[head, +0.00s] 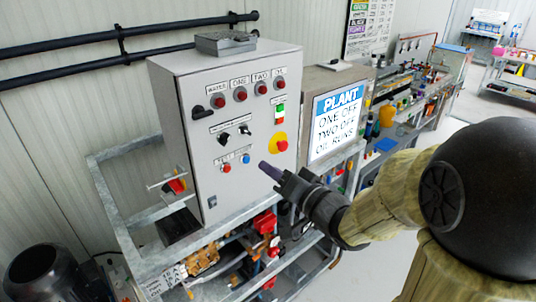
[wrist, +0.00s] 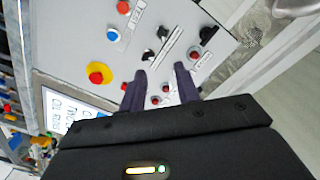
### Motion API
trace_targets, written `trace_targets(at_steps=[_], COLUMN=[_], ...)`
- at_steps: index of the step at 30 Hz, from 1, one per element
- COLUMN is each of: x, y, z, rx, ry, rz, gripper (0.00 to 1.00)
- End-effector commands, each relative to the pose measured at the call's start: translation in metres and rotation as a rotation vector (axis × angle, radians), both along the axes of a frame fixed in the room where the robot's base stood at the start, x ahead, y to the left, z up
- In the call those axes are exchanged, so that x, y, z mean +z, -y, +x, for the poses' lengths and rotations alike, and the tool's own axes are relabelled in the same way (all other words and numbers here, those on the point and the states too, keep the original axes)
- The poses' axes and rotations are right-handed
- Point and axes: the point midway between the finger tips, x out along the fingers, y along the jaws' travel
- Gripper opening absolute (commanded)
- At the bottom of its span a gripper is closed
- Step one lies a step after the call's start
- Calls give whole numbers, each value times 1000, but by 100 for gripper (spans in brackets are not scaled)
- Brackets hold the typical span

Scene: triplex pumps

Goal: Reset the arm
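My gripper (head: 271,173) is in front of the lower right part of a grey control box in the head view. In the wrist view my gripper (wrist: 159,82) shows two dark fingers with a clear gap between them, so it is open. Nothing is between the fingers; the box face shows behind them. My arm comes in from the right in the head view. The control box (head: 190,150) carries red lamps, black knobs, a red-on-yellow stop button (head: 278,143), and a red and a blue button (head: 246,159). The stop button also shows in the wrist view (wrist: 98,73).
A metal frame (head: 135,228) holds the box, with valves and red parts below it. A sign reading "PLANT" (head: 337,112) stands to its right. A bench with several items runs back on the right. Dark pipes (head: 130,45) run along the wall. Floor shows at the right.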

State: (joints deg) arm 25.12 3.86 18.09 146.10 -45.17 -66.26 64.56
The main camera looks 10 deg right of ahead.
Motion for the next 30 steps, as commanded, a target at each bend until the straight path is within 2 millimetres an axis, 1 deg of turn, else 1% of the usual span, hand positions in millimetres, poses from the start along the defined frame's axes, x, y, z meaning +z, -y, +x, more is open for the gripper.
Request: trace_targets(at_steps=[2,5,10,14,17,20,22,27,30], x=[-6,-21,-61,-92,-115,-136,-149,-173,-181], y=[3,13,40,61,74,82,86,86,82], z=[3,8,11,1,-13,-33,-50,-97,-119], rx=[-27,-90,-215,-271,-282,-263,-232,-102,-20], ry=[-14,-52,-182,-317,-435,-560,-649,-864,-952], rz=[-36,-126,-356,-526,-645,-750,-815,-927,-958], gripper=[32,32,32,32,32,32,32,32,32])
